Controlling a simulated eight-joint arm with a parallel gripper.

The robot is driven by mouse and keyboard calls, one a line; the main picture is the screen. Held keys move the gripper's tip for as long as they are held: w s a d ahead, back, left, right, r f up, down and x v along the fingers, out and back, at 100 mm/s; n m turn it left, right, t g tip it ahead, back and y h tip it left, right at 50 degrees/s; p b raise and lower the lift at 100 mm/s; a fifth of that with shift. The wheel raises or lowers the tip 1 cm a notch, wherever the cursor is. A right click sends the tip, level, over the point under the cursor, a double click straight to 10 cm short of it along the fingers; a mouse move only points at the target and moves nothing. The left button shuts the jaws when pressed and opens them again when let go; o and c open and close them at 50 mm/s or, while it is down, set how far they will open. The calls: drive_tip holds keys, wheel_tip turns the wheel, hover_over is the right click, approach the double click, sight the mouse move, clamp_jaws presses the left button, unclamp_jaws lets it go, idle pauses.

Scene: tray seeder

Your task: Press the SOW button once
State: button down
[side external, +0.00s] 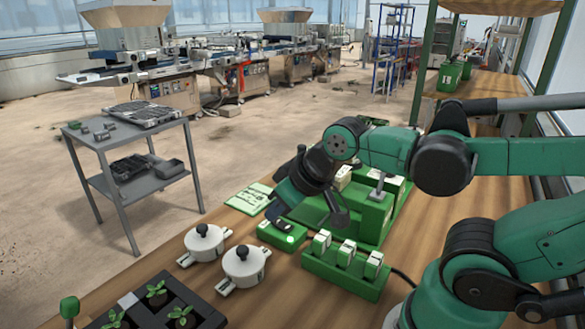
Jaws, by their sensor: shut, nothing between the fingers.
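A small green box (267,237) sits on the wooden bench, with a bright lit spot (291,239) on its top right. It looks like the button box, but no SOW label can be read at this size. My gripper (275,212) is shut and empty, tilted down to the left, with its dark tip just over the back left of the box. The tip hides part of the box top, so the button itself cannot be made out. I cannot tell whether the tip touches it.
A green rack (340,278) with several white-and-green blocks stands right of the box. Two white lidded pots (243,268) (204,243) are at the left. A green card (249,198) lies behind. A larger green machine (372,219) stands behind the rack. A seedling tray (203,308) is in front.

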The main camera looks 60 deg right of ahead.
drive_tip(key=w+d+r+h, duration=0.2)
drive_tip(key=d, duration=0.8)
drive_tip(key=w+d+r+h, duration=0.2)
drive_tip(key=w+d+r, duration=0.1)
drive_tip(key=d, duration=0.6)
drive_tip(key=w+d+r+g+h, duration=0.1)
drive_tip(key=w+d+r+h, duration=0.1)
drive_tip(key=d, duration=0.8)
drive_tip(key=shift+w+d+r+m+h, duration=0.3)
drive_tip(key=shift+r+h, duration=0.2)
drive_tip(key=shift+f, duration=0.1)
drive_tip(key=shift+f, duration=4.35)
drive_tip(key=shift+f, duration=0.15)
drive_tip(key=shift+f, duration=0.25)
